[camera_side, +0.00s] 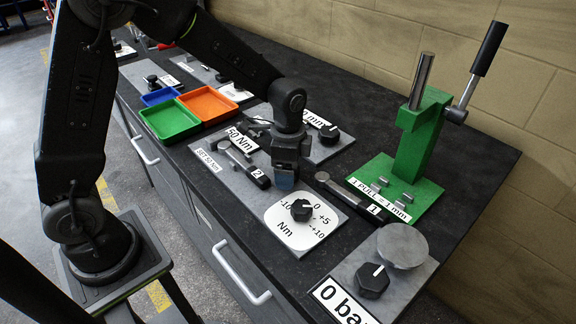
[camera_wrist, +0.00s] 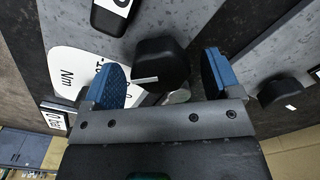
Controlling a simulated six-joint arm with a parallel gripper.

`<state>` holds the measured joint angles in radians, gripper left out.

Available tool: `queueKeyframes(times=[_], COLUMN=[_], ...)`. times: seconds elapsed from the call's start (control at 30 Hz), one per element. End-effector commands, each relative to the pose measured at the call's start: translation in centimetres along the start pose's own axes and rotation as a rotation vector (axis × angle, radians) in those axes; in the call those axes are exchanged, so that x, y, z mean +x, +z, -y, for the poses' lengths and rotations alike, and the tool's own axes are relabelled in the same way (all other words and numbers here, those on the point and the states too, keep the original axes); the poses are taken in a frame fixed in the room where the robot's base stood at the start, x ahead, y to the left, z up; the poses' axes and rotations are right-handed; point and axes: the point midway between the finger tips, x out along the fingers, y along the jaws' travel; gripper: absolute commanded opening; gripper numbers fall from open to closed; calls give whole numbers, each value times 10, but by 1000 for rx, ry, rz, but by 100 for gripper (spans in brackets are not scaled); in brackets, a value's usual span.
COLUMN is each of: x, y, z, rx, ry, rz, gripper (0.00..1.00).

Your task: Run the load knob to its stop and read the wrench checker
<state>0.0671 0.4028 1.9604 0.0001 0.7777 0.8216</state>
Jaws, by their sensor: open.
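In the side view, my gripper (camera_side: 286,180) points down over the grey plate just behind the white Nm dial card (camera_side: 289,233), which carries a black knob (camera_side: 302,210). In the wrist view, my gripper (camera_wrist: 163,82) is open, its blue pads on either side of a black knob (camera_wrist: 160,58) with a white pointer line; I see no contact. I cannot tell whether this is the dial-card knob. The card (camera_wrist: 70,62) is partly behind the left pad. A sign reading 50 Nm (camera_side: 241,140) stands on the plate. A wrench marked 2 (camera_side: 244,165) lies left of my gripper.
A wrench marked 1 (camera_side: 345,192) lies right of my gripper. A green press (camera_side: 420,140) stands at the right. A knob (camera_side: 372,281) sits by the 0 bar sign (camera_side: 342,303). Green (camera_side: 170,121), orange (camera_side: 207,103) and blue (camera_side: 160,96) trays are to the left.

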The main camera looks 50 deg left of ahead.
Motion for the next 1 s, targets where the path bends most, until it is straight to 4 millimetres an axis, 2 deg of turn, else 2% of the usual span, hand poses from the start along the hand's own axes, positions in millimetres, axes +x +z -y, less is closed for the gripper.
queueKeyframes(times=[0.13, 0.23, 0.7, 0.83, 1.0], x=[-4, -15, -112, -129, -138], y=[0, -1, 0, 0, 0], z=[0, 1, 0, 0, 0], rx=[-1, -1, 0, 0, 0], ry=[-1, -3, -4, -2, 0], rz=[-1, -3, -3, -2, 0], gripper=[83, 83, 83, 83, 83])
